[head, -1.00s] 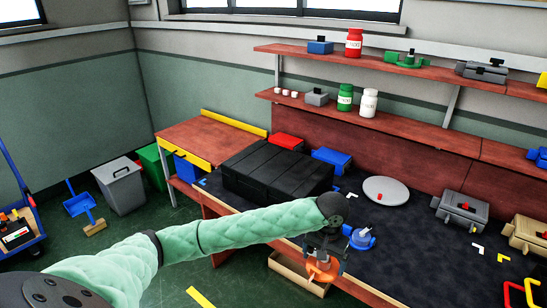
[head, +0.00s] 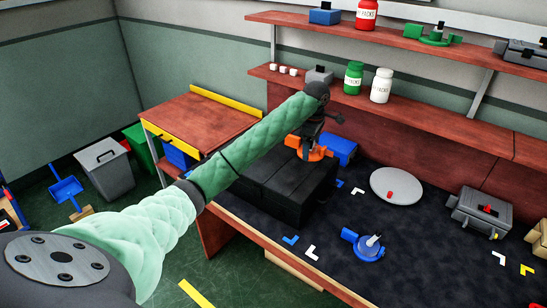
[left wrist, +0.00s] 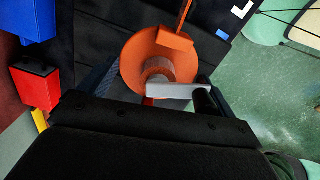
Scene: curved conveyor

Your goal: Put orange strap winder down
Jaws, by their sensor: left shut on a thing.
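The orange strap winder (head: 318,155) is held in my left gripper (head: 308,138), over the far right part of the black ribbed block on the bench. In the left wrist view the orange disc of the winder (left wrist: 135,72), with its grey hub and lever, sits between the fingers (left wrist: 152,92). An orange strip runs up from it. I cannot tell whether the winder touches the black surface. My right gripper is not in view.
The black ribbed block (head: 265,205) stands on the dark bench mat (head: 330,235). A blue box (head: 341,148) is close to the winder. A blue winder (head: 368,247) and a white disc (head: 396,185) lie to the right. Blue (head: 290,240) and white (head: 311,252) corner marks lie on clear mat.

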